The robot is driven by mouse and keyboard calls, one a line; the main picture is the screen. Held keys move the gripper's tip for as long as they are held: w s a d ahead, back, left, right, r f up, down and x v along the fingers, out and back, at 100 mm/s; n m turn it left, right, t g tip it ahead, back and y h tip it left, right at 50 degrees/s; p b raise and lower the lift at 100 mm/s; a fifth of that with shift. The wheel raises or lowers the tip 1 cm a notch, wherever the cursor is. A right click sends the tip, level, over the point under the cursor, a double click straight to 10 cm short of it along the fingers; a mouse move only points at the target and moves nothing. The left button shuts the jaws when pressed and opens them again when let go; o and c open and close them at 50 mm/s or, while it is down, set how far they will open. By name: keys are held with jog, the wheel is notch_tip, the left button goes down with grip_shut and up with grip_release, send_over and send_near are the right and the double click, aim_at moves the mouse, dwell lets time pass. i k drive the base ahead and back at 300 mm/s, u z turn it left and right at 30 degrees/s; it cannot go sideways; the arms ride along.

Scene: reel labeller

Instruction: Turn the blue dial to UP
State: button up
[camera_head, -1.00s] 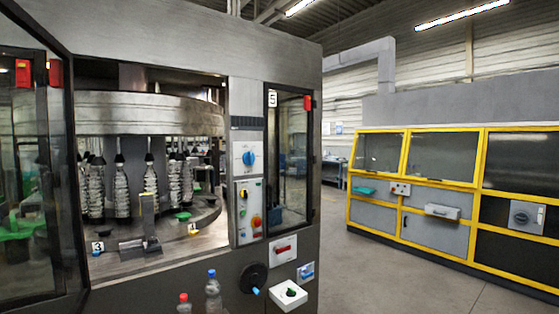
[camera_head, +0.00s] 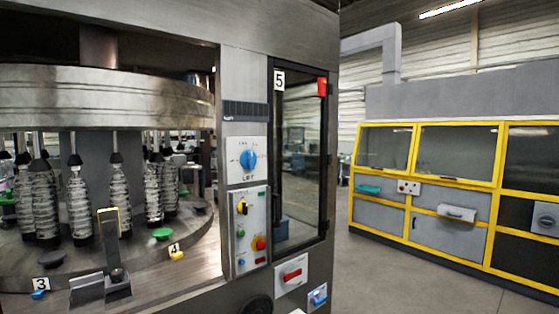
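The blue dial (camera_head: 248,159) sits on a white square plate (camera_head: 236,172) with dark lettering, on the grey column of the labelling machine. Its grip looks roughly upright. The lettering around it is too small to read surely. My gripper is not in view, and nothing touches the dial.
Below the dial is a control panel (camera_head: 250,232) with a yellow-black knob and a red-yellow knob. A red-handled switch (camera_head: 291,273) and a blue one (camera_head: 317,297) sit lower right. Bottles stand on the carousel (camera_head: 110,97) at left. Floor (camera_head: 400,270) at right is clear.

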aim_at(248, 160)
jog(key=u, duration=0.4)
jog(key=i, duration=0.95)
jog(key=u, duration=0.75)
